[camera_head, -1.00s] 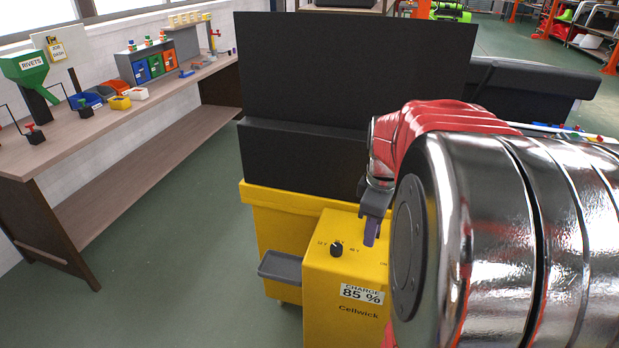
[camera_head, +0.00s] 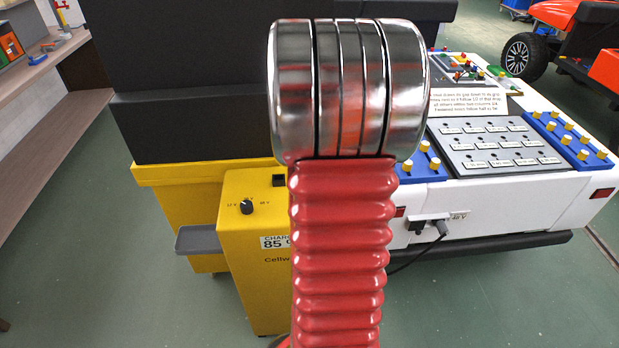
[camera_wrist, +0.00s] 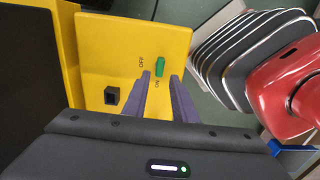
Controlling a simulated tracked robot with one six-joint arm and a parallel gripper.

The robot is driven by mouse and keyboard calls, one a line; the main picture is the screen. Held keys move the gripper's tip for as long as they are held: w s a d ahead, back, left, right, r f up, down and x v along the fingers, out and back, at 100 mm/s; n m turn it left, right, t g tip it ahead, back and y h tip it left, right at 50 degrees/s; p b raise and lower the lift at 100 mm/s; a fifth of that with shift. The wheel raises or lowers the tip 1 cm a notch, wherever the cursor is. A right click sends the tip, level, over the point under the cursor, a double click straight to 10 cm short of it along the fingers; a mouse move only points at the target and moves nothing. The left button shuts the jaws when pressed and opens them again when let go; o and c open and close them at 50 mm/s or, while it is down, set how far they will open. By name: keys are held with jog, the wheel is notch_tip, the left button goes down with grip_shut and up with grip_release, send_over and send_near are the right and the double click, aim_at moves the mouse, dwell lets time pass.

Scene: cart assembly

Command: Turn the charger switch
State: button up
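In the wrist view, the charger's yellow top (camera_wrist: 108,55) carries a small green switch (camera_wrist: 160,68) with small lettering on either side. My gripper (camera_wrist: 162,76) is open, its two purple fingers apart and pointing at the switch. The switch shows between the fingertips in the picture; I cannot tell whether they touch it.
A black block (camera_wrist: 112,95) sits on the charger top, left of the fingers. A white cart (camera_head: 490,205) with blue trays and a plugged cable (camera_head: 441,228) stands at the right. A dark panel (camera_head: 185,70) rises behind the charger. Open floor lies at the left front.

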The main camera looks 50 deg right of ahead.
jog(key=shift+f, duration=3.65)
jog(key=c, duration=0.6)
grip_shut()
jog(key=m, duration=0.4)
jog(key=shift+m, duration=0.3)
jog(key=m, duration=0.8)
jog(key=shift+m, duration=0.3)
jog(key=m, duration=0.4)
jog(key=o, duration=0.8)
grip_release()
jog(key=shift+o, duration=0.2)
jog(key=shift+r, duration=0.1)
